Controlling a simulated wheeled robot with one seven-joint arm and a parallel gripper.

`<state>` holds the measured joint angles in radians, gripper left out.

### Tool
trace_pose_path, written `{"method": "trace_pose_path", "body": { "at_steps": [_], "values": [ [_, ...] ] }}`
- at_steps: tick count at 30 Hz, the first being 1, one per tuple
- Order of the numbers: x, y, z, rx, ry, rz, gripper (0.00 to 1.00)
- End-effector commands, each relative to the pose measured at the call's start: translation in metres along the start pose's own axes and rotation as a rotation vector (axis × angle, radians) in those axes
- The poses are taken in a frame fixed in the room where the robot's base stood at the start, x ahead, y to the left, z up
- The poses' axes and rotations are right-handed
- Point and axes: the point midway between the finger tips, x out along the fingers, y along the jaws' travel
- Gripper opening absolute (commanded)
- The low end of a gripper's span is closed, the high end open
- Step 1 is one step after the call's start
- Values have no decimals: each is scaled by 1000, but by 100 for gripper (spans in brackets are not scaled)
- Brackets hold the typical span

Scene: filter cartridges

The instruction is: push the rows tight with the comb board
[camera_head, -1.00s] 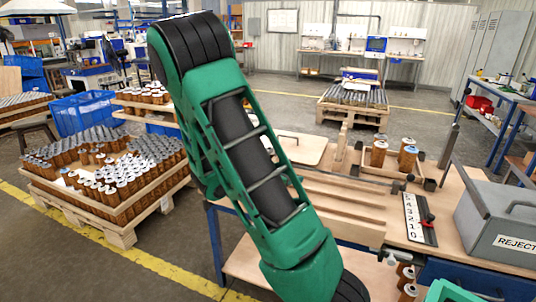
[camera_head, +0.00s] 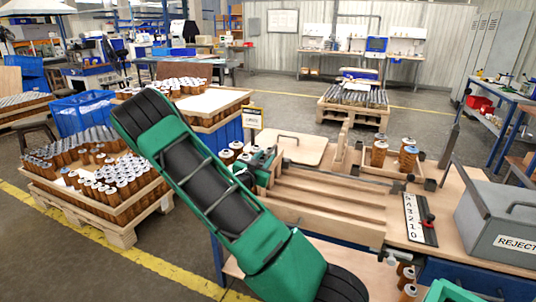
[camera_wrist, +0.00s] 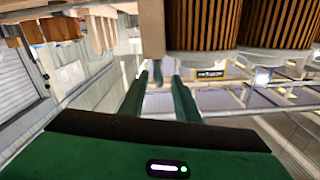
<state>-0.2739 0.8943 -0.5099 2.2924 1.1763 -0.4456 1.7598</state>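My gripper (camera_wrist: 160,90) is open; its two green fingers stand apart with nothing visible between them. In the head view my gripper (camera_head: 262,167) is at the left end of the bench, close to a few brown cartridges with white caps (camera_head: 232,150). In the wrist view two large brown pleated cartridges (camera_wrist: 203,25) are close by at the upper right, apart from the fingers. A flat wooden board with a handle (camera_head: 302,148) lies at the back of the bench; I cannot tell whether it is the comb board. A grooved wooden tray (camera_head: 330,203) lies empty in front.
A crate of cartridge rows (camera_head: 128,207) stands on a pallet at left. Another crate (camera_head: 240,98) behind has a pale sheet partly over it. A small wooden box (camera_head: 372,174) holds several cartridges. A grey reject box (camera_head: 495,215) and a numbered scale (camera_head: 418,219) are at right.

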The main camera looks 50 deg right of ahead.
Motion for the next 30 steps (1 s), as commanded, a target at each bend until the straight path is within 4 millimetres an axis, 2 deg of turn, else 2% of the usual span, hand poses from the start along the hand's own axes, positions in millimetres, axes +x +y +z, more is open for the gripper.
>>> {"method": "trace_pose_path", "body": {
  "at_steps": [3, 9, 15, 22, 23, 26, 27, 30],
  "values": [
    [22, 1, -1, 1, 2, 4, 30],
    [47, 1, 0, 1, 0, 2, 30],
    [56, 1, 0, -1, -1, 2, 30],
    [56, 1, 0, -1, -1, 2, 30],
    [56, 1, 0, -1, -1, 2, 27],
    [56, 1, 0, -1, -1, 2, 3],
    [56, 1, 0, -1, -1, 2, 0],
    [56, 1, 0, 0, -1, 2, 0]
  ]
}}
